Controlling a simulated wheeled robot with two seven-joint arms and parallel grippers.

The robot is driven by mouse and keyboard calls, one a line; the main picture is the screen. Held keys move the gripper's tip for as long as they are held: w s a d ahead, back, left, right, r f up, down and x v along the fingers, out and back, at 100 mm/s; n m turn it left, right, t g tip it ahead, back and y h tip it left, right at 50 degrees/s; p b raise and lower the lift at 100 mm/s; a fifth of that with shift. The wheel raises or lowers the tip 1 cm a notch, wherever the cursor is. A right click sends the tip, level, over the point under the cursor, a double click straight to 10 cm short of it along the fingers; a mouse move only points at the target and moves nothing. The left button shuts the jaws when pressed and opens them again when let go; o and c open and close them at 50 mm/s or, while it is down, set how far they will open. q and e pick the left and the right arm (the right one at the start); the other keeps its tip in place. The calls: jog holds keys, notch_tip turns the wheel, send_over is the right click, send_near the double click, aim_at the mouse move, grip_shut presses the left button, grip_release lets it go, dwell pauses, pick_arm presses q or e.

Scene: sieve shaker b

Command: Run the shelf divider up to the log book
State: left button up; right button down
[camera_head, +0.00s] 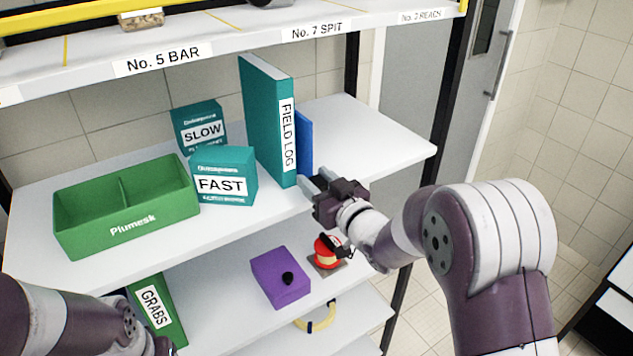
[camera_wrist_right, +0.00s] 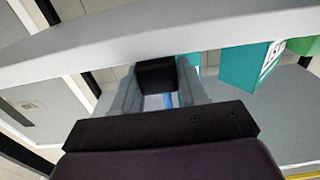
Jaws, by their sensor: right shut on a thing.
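The log book (camera_head: 268,115) is a tall teal binder with a white FIELD LOG label, standing upright on the middle shelf; part of it shows in the right wrist view (camera_wrist_right: 240,70). The shelf divider (camera_head: 305,142) is a thin blue upright plate just right of it, partly hidden behind it; whether they touch cannot be told. My right gripper (camera_head: 316,181) is at the divider's front lower end, shut on it. In the right wrist view a black block (camera_wrist_right: 156,75) and a blue strip (camera_wrist_right: 169,100) show between the fingers. My left gripper is out of view.
Teal SLOW (camera_head: 200,130) and FAST (camera_head: 223,178) boxes and a green Plumesk bin (camera_head: 85,228) stand left of the binder. The middle shelf (camera_head: 375,135) is clear right of the divider. A purple box (camera_head: 280,280) and a red item (camera_head: 326,250) are below.

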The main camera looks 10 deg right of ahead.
jog(key=c, duration=0.7)
grip_release()
jog(key=shift+r, duration=0.1)
jog(key=shift+s, duration=0.1)
jog(key=shift+d, duration=0.1)
jog(key=shift+s+d, duration=0.1)
jog(key=shift+s, duration=0.15)
jog(key=shift+b+v, duration=1.05)
jog(key=shift+v, duration=5.05)
